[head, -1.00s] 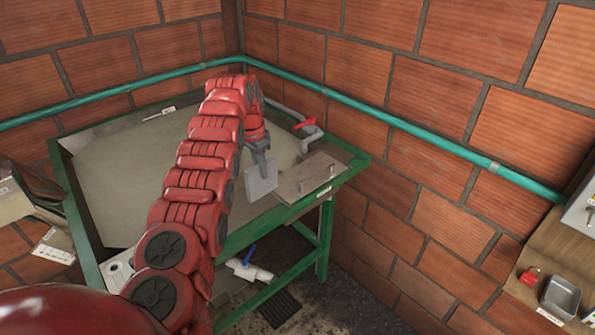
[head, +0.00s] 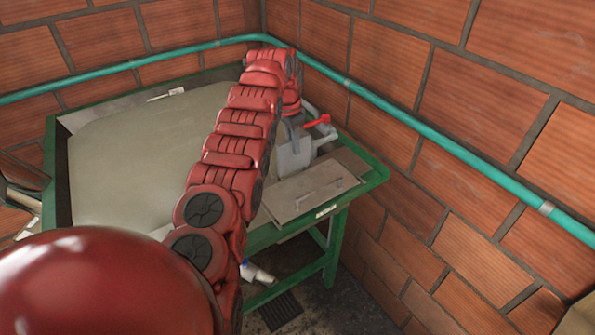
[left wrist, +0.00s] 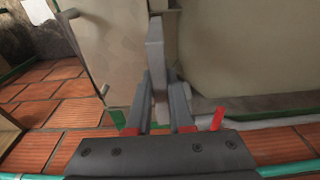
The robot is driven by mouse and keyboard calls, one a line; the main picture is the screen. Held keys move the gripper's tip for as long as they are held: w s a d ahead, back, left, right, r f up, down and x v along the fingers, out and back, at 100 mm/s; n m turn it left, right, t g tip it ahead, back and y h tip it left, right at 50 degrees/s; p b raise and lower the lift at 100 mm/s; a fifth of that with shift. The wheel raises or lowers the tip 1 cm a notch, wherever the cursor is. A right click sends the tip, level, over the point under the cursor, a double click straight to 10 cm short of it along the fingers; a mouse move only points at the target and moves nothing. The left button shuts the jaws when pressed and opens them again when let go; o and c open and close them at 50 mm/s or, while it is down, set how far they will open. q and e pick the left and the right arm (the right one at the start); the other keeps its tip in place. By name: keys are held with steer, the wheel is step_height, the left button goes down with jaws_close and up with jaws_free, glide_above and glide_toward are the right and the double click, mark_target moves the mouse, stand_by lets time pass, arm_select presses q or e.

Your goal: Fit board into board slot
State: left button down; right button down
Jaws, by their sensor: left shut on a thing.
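My left gripper (head: 292,122) is shut on a flat grey board (head: 292,158). The board hangs below the fingers, at the right side of the green-framed basin and just behind a flat plate with a handle (head: 315,188). In the left wrist view the board (left wrist: 155,50) shows nearly edge-on, pointing away between the two fingers of the gripper (left wrist: 157,100). The board slot cannot be clearly made out; small dark bracket parts (left wrist: 170,15) lie close to the board's far end. Whether the board touches them cannot be told. My right gripper is not in view.
The basin (head: 372,181) holds a wide grey-beige surface left of the board. A red valve handle (head: 317,120) on grey pipe stands close by, at the right of the gripper. A teal pipe (head: 420,125) runs along the brick walls. Below the basin is a blue-handled pipe (head: 257,272).

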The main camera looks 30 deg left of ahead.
mark_target(294, 169)
arm_select(q)
steer(key=f, duration=0.2)
steer(key=shift+s+f+b, duration=0.2)
steer(key=shift+f+b, duration=0.2)
steer(key=f, duration=0.4)
steer(key=shift+w+d+f, duration=0.1)
steer(key=shift+w+d, duration=0.2)
steer(key=shift+w, duration=0.05)
steer(key=shift+a+f, duration=0.1)
steer(key=shift+f, duration=0.25)
steer(key=c, duration=0.8)
jaws_free()
steer(key=shift+a, duration=0.25)
steer(key=shift+r, duration=0.1)
